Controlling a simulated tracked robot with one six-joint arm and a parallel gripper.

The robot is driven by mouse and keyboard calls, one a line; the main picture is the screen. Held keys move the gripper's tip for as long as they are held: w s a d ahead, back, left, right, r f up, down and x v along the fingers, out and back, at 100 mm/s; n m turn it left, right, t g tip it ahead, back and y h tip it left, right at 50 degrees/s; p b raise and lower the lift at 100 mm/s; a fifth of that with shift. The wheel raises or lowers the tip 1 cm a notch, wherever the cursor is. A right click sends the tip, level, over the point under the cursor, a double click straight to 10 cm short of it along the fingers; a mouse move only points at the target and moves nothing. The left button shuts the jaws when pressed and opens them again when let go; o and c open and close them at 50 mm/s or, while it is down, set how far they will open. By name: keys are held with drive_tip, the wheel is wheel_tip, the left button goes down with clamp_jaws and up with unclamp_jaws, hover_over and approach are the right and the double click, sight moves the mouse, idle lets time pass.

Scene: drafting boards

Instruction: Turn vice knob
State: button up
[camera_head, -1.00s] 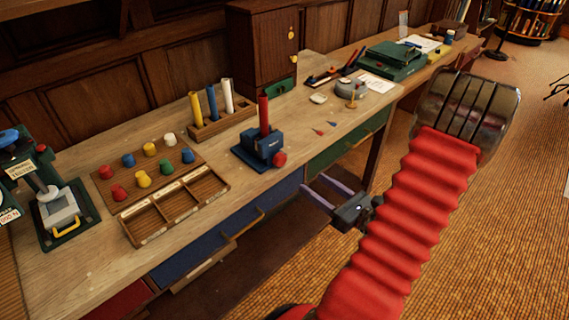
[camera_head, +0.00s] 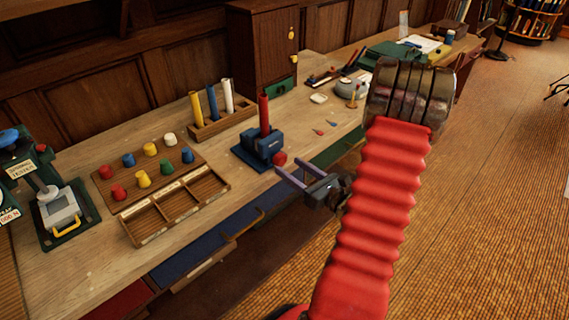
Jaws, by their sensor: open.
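The blue vice (camera_head: 264,146) stands on a dark blue base near the front edge of the wooden bench. A red rod (camera_head: 264,112) stands upright in its jaws. Its round red knob (camera_head: 280,159) faces the front right. My gripper (camera_head: 279,180) is open and empty, with its two fingers pointing left toward the bench. The fingertips are just below the knob in the picture. I cannot tell whether they touch it.
A wooden tray (camera_head: 186,218) and a board of coloured knobs (camera_head: 110,177) lie left of the vice. A rack (camera_head: 222,124) holds yellow, blue and white rods behind it. A testing machine (camera_head: 62,226) stands far left. Open floor (camera_head: 470,220) lies to the right.

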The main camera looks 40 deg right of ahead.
sight(283, 162)
drive_tip(key=shift+w, duration=1.95)
drive_tip(key=shift+c, duration=0.3)
drive_tip(key=c, duration=1)
drive_tip(key=shift+m, duration=0.3)
drive_tip(key=shift+m, duration=1.5)
drive_tip(key=o, duration=1.1)
drive_tip(key=shift+c, duration=0.2)
